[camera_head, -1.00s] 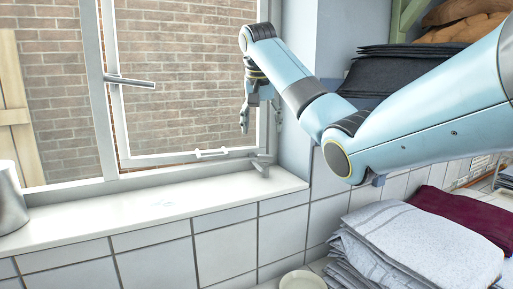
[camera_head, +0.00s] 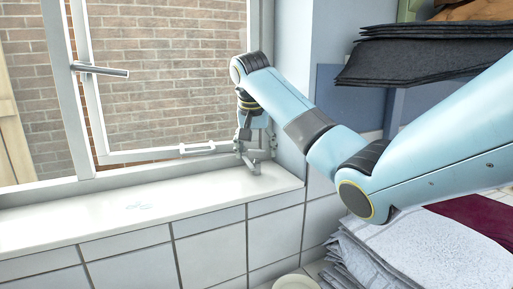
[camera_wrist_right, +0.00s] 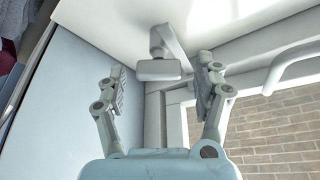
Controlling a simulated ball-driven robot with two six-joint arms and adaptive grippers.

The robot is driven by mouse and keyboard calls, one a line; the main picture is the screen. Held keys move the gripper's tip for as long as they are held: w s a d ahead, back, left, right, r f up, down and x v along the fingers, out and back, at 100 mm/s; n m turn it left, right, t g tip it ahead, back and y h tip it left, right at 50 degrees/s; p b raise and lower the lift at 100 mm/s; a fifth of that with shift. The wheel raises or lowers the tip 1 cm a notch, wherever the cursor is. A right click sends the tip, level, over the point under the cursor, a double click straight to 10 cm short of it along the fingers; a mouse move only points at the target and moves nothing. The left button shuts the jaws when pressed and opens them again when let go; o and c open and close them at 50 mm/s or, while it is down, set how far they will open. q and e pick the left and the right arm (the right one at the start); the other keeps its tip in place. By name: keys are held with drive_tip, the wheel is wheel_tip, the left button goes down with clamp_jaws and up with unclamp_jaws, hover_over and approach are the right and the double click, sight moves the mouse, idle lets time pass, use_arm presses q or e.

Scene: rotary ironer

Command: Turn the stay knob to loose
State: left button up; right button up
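The stay knob (camera_wrist_right: 160,70) is a small grey block on a short bracket at the window sill. In the right wrist view it sits between the two fingers of my right gripper (camera_wrist_right: 163,75), near their tips, with a gap on each side. The fingers are open. In the head view my right gripper (camera_head: 246,146) points down at the sill's right end, close to the grey stay fitting (camera_head: 256,166), and overlaps it. The fingers are small and hard to separate there. My left gripper is in neither view.
The open window has a lever handle (camera_head: 100,70) and a white stay bar (camera_head: 197,148) along its bottom. The white sill (camera_head: 120,208) is clear in front. Folded grey towels (camera_head: 415,250) lie at lower right, and dark cloths (camera_head: 425,55) lie on a shelf above.

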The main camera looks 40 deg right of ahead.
drive_tip(key=c, duration=1.1)
drive_tip(key=n, duration=0.2)
drive_tip(key=shift+s+d+n+t+y, duration=0.15)
drive_tip(key=shift+n+t+y, duration=0.15)
drive_tip(key=shift+t, duration=0.1)
drive_tip(key=n+y, duration=0.1)
drive_tip(key=n, duration=0.2)
drive_tip(key=shift+t, duration=0.3)
drive_tip(key=o, duration=1.2)
drive_tip(key=v, duration=0.7)
drive_tip(key=shift+r, duration=0.25)
